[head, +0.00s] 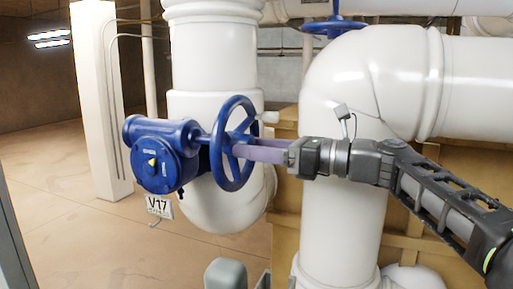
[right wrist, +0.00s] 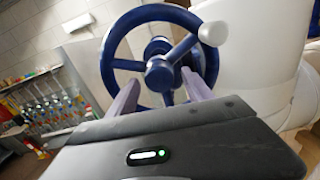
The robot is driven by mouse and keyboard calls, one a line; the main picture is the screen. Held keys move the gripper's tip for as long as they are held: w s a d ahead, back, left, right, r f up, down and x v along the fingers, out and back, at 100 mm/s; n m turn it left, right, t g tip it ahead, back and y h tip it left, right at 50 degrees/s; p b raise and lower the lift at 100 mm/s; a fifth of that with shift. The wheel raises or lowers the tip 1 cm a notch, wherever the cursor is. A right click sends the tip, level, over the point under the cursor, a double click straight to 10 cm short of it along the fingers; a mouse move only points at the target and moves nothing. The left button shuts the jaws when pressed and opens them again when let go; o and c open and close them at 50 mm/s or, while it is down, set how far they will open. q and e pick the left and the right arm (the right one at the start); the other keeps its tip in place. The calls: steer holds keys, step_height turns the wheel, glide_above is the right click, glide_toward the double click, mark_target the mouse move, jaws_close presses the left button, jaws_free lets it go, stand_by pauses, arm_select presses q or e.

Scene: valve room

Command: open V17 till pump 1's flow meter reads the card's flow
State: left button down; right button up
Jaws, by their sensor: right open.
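The V17 valve has a blue body (head: 160,158) and a blue spoked handwheel (head: 216,150), with a white V17 tag (head: 159,207) hanging below the body. In the right wrist view the handwheel (right wrist: 160,74) faces me, with a white knob (right wrist: 212,34) at its upper right. My right gripper (head: 245,152) is at the wheel from the right. Its two mauve fingers (right wrist: 160,92) are apart, their tips at the lower part of the wheel. I cannot tell whether they touch it. My left gripper, the flow meter and the flow card do not show recognisably.
Large white pipes (head: 345,200) stand right behind the wheel and below my right forearm. A white pillar (head: 102,105) is at the left, with open floor (head: 50,175) around it. Another blue handwheel (head: 333,27) is at the top. A cluttered rack (right wrist: 45,105) shows at left in the wrist view.

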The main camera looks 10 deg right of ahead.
jaws_close()
stand_by(0.5)
stand_by(0.3)
